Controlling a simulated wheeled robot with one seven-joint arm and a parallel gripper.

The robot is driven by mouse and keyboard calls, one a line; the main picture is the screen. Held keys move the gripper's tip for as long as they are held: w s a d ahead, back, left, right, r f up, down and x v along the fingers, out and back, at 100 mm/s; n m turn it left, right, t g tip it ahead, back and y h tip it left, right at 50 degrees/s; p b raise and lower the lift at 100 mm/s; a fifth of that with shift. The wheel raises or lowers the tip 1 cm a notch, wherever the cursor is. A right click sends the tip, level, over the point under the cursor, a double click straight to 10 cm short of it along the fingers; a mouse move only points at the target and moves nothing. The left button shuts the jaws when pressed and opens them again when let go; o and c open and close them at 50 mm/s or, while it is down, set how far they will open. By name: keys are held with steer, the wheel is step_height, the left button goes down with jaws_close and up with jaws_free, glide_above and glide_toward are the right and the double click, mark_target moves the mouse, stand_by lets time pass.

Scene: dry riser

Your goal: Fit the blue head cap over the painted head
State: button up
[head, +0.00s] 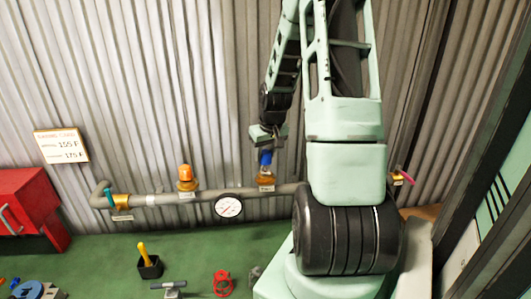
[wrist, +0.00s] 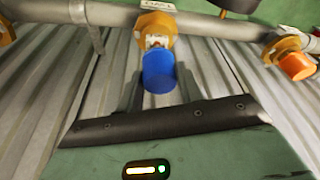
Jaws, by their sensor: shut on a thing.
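The blue head cap (wrist: 158,72) is between the two fingers of my gripper (head: 266,143), which is shut on it. In the head view the cap (head: 265,158) hangs just under the gripper, directly above a brass-coloured head (head: 266,177) on the pipe. In the wrist view the cap lies in line with this head (wrist: 155,27), whose end shows whitish, paint-like patches beside the cap's rim. The cap's rim is close to the end of the head. I cannot tell whether they touch or overlap slightly.
A grey pipe (head: 200,196) runs along the corrugated wall, with a gauge (head: 228,207) below it. Another head with an orange cap (head: 185,172) stands to the left. A black pot with a yellow handle (head: 149,266) and a red valve-like item (head: 223,284) are on the green surface.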

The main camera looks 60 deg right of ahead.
mark_target(266, 161)
steer(key=shift+f+b, duration=1.05)
steer(key=shift+f, duration=0.5)
steer(key=shift+f, duration=0.3)
steer(key=shift+c, duration=1)
steer(key=o, duration=1.2)
steer(key=shift+c, duration=0.2)
steer(key=b+v, duration=0.4)
steer(key=v, duration=1.3)
steer(key=shift+r, duration=0.25)
steer(key=shift+a, duration=0.1)
